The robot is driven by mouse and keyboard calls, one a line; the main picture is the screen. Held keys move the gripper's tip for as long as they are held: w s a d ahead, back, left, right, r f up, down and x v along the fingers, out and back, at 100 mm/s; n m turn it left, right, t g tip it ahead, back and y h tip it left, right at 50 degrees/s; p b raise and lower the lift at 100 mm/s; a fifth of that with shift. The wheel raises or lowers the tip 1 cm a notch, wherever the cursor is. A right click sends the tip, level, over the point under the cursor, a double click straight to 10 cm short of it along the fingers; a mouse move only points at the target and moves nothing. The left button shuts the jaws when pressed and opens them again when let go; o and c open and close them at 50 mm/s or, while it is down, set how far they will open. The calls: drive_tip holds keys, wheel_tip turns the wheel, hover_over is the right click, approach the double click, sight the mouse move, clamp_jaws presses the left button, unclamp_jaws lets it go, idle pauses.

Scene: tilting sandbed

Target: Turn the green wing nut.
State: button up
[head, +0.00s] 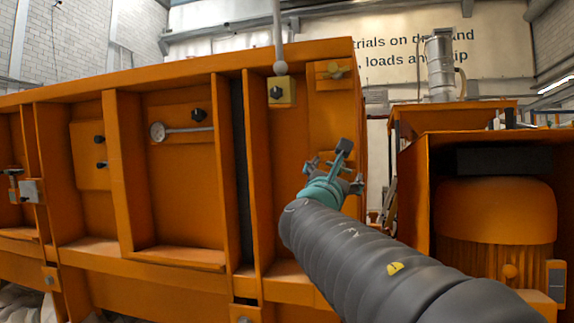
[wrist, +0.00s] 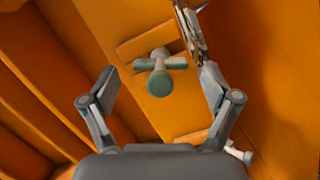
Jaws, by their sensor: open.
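The green wing nut (wrist: 159,83) shows in the wrist view as a dull green round end with short wings to either side. It stands out from a small orange plate (wrist: 128,48) on the orange panel. My gripper (head: 335,168) is open and empty. In the wrist view its two fingers spread to the left and right of the wing nut, and I see no contact. The gap in depth is hard to judge. In the head view my gripper is in front of the panel's right end and I cannot make out the green nut there.
A brass-coloured wing nut (head: 334,70) sits on a plate higher up. A yellow block (head: 281,92) with a dark knob and a grey rod is to its left. An orange machine (head: 497,210) stands to the right.

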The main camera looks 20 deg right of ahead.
drive_tip(key=shift+x, duration=1.6)
drive_tip(key=c, duration=1.2)
drive_tip(key=shift+o, duration=0.2)
